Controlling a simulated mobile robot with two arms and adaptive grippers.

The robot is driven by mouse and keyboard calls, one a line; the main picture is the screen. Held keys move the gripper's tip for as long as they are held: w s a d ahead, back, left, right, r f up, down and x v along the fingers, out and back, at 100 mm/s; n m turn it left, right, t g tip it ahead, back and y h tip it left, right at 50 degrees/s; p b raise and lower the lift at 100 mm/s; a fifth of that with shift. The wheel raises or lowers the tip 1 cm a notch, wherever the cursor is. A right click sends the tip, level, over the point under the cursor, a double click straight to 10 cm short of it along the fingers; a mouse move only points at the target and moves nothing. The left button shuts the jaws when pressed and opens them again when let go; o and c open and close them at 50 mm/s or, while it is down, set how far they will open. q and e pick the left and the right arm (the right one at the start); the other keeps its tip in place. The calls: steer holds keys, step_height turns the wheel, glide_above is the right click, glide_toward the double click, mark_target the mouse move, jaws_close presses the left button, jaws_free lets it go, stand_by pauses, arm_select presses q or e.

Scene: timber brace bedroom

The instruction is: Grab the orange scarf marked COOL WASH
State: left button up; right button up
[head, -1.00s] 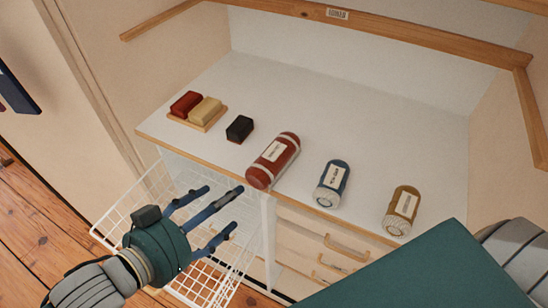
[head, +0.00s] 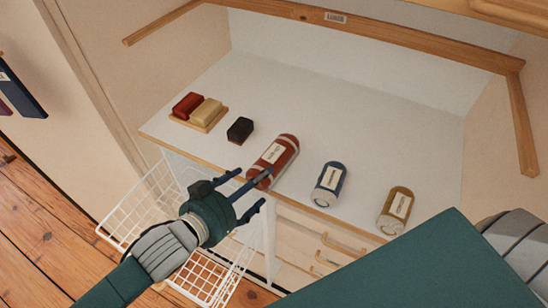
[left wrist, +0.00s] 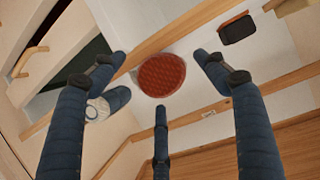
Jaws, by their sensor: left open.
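The rust-orange rolled scarf (head: 287,158) with pale bands and a white label lies on the white shelf near its front edge; the label is too small to read. In the left wrist view its round end (left wrist: 161,76) faces the camera. My left gripper (head: 250,188) is open and empty at the shelf's front edge. In the head view its fingertips overlap the scarf's near end; I cannot tell whether they touch. In the left wrist view the open fingers (left wrist: 160,72) frame that end from both sides and below. My right gripper is not in view.
A blue roll (head: 330,182) and a mustard roll (head: 396,206) lie to the right on the shelf (head: 385,130). A black block (head: 240,130) and a board with red and cream blocks (head: 207,110) lie to the left. A white wire basket (head: 135,222) and drawers are below.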

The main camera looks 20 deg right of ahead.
arm_select(q)
steer(key=shift+c, duration=0.5)
steer(key=c, duration=1.2)
steer(key=shift+c, duration=0.4)
